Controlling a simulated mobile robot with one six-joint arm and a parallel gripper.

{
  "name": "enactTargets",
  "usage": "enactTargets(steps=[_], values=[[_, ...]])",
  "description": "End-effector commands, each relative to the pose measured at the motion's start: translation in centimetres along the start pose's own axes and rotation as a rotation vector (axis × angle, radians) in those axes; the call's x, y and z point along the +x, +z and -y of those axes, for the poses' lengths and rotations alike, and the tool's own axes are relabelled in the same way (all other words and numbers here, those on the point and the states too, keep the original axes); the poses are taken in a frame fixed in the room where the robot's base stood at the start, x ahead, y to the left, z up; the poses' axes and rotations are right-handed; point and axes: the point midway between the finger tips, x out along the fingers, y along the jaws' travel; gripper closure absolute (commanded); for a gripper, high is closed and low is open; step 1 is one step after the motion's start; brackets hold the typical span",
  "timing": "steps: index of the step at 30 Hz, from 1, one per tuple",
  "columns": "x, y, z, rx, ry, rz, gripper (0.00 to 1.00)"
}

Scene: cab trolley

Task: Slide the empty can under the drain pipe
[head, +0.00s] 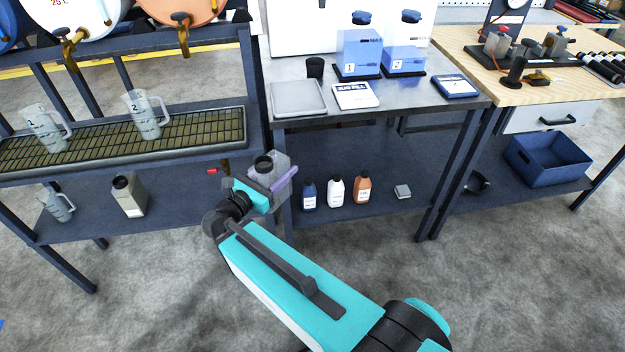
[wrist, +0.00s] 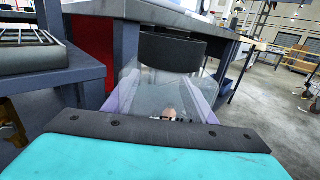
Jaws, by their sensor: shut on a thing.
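My gripper (head: 270,178) is shut on a pale grey can (head: 281,163) with a black cap, in front of the gap between the left rack and the middle bench. In the wrist view the can (wrist: 165,92) is see-through and upright between the lilac fingers, its black cap (wrist: 172,52) at the top. A second grey can (head: 129,197) with a black cap stands on the rack's lower shelf. A short brownish pipe (head: 225,165) hangs under the right end of the drip tray, beside a red part (head: 212,170). The held can is to the right of this pipe.
The drip tray (head: 190,133) carries two measuring jugs; another jug (head: 58,204) is on the lower shelf (head: 85,222). Right of the can, several small bottles (head: 336,191) stand under the bench. The rack's right post (head: 252,85) is close to my gripper.

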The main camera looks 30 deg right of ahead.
Motion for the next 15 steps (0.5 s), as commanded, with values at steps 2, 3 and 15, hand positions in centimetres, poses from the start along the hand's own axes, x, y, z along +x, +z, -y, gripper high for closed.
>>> enactTargets(steps=[2, 3, 15], values=[[-1.9, 1.6, -2.2, 0.004, 0.056, 0.002, 0.89], [-2.8, 2.2, -3.2, 0.005, 0.082, 0.003, 0.89], [-7.0, 5.5, -8.4, 0.0, 0.24, 0.006, 0.89]])
